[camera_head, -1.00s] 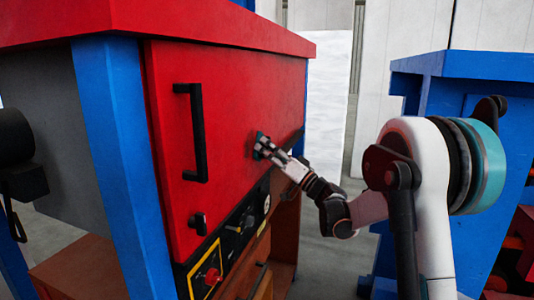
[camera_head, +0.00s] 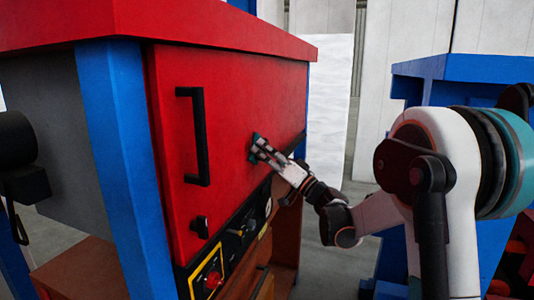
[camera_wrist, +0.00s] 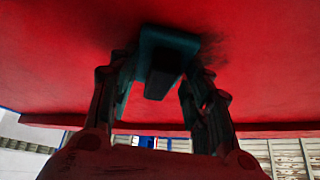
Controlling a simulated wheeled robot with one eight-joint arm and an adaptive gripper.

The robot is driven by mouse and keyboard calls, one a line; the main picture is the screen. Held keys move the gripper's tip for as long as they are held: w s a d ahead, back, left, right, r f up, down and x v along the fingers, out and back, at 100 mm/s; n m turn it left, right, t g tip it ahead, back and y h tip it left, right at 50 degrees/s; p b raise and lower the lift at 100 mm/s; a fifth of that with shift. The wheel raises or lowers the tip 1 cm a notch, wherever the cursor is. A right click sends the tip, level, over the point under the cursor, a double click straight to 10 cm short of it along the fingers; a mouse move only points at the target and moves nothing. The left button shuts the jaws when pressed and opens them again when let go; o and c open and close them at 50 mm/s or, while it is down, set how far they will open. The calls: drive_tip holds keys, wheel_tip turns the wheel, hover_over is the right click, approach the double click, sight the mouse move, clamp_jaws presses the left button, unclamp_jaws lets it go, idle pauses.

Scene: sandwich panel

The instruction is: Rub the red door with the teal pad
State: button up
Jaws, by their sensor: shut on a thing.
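The red door (camera_head: 232,110) fills the front of the cabinet, with a black vertical handle (camera_head: 203,137) on its left side. My gripper (camera_head: 260,150) is at the right part of the door, shut on the teal pad (camera_head: 255,140). In the wrist view the teal pad (camera_wrist: 168,42) lies against or very near the red surface (camera_wrist: 60,60); contact cannot be told for sure. My fingers (camera_wrist: 158,90) stand on both sides of the pad's dark grip (camera_wrist: 163,78).
Below the door is a black control strip (camera_head: 241,228) with knobs and a yellow-framed red button (camera_head: 212,281). A black latch knob (camera_head: 200,226) sits at the door's lower left. A blue bench (camera_head: 440,68) stands at the right, with floor between.

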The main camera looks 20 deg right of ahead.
drive_tip(key=shift+s+a+b, duration=0.15)
drive_tip(key=shift+s+a, duration=0.55)
drive_tip(key=shift+s, duration=0.25)
drive_tip(key=shift+s+a+b, duration=0.1)
drive_tip(key=shift+s+a, duration=0.65)
drive_tip(key=shift+s, duration=0.25)
drive_tip(key=shift+s+a+b, duration=0.15)
drive_tip(key=shift+s+a, duration=0.55)
drive_tip(key=shift+s, duration=0.25)
drive_tip(key=shift+r+p, duration=0.55)
drive_tip(key=shift+r, duration=0.35)
drive_tip(key=w+d+b, duration=0.1)
drive_tip(key=w+d, duration=0.5)
drive_tip(key=w, duration=0.3)
drive_tip(key=shift+d, duration=0.25)
drive_tip(key=shift+d+f+b, duration=0.1)
drive_tip(key=shift+b, duration=0.2)
drive_tip(key=shift+s+d, duration=0.9)
drive_tip(key=shift+d, duration=0.25)
drive_tip(key=shift+s+d, duration=0.85)
drive_tip(key=shift+d, duration=0.25)
drive_tip(key=shift+s+d+b, duration=0.15)
drive_tip(key=shift+s+d, duration=0.3)
drive_tip(key=shift+d, duration=0.2)
drive_tip(key=shift+s+d+b, duration=0.15)
drive_tip(key=shift+s+d, duration=0.3)
drive_tip(key=shift+d, duration=0.15)
